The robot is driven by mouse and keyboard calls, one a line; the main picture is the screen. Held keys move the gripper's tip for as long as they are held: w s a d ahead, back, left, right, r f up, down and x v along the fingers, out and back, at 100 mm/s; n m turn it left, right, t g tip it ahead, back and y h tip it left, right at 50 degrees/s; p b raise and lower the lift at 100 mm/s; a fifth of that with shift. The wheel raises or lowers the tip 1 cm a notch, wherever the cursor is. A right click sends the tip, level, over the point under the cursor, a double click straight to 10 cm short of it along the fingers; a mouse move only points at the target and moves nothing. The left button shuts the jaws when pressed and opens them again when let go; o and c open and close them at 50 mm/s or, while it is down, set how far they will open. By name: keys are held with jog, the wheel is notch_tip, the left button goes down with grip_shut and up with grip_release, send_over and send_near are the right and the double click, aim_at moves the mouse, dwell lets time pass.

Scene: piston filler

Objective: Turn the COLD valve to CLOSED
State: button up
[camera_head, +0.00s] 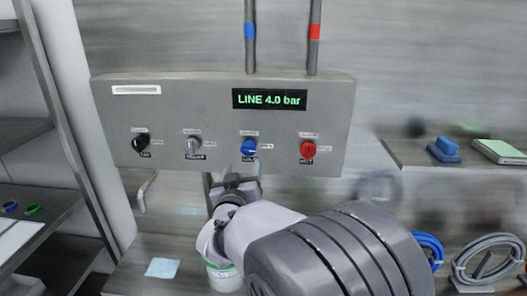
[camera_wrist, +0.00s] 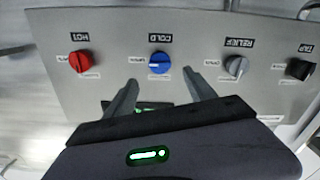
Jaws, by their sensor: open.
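The COLD valve is a blue round knob (camera_head: 249,147) on the grey panel (camera_head: 190,100), in the middle right of a row of knobs. It also shows in the wrist view as a blue knob (camera_wrist: 159,63), with its COLD label upside down above it. A pale mark shows on the knob, but the position labels around it are too small to read. My gripper (camera_head: 243,171) is just below the knob in the head view. In the wrist view my gripper (camera_wrist: 160,78) is open and empty, fingers apart, short of the knob and on either side of it.
A red HOT knob (camera_head: 308,150), a grey knob (camera_head: 193,145) and a black knob (camera_head: 141,142) share the panel. A display (camera_head: 270,99) reads LINE 4.0 bar. Two pipes rise above. A white tub (camera_head: 224,276) stands below; hoses (camera_head: 487,262) lie at right.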

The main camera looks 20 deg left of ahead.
aim_at(248, 150)
jog(key=b+x, duration=0.1)
jog(key=x, duration=0.8)
jog(key=shift+w+a, duration=0.1)
jog(key=shift+w, duration=0.3)
jog(key=shift+c, duration=0.2)
jog(key=c, duration=1.3)
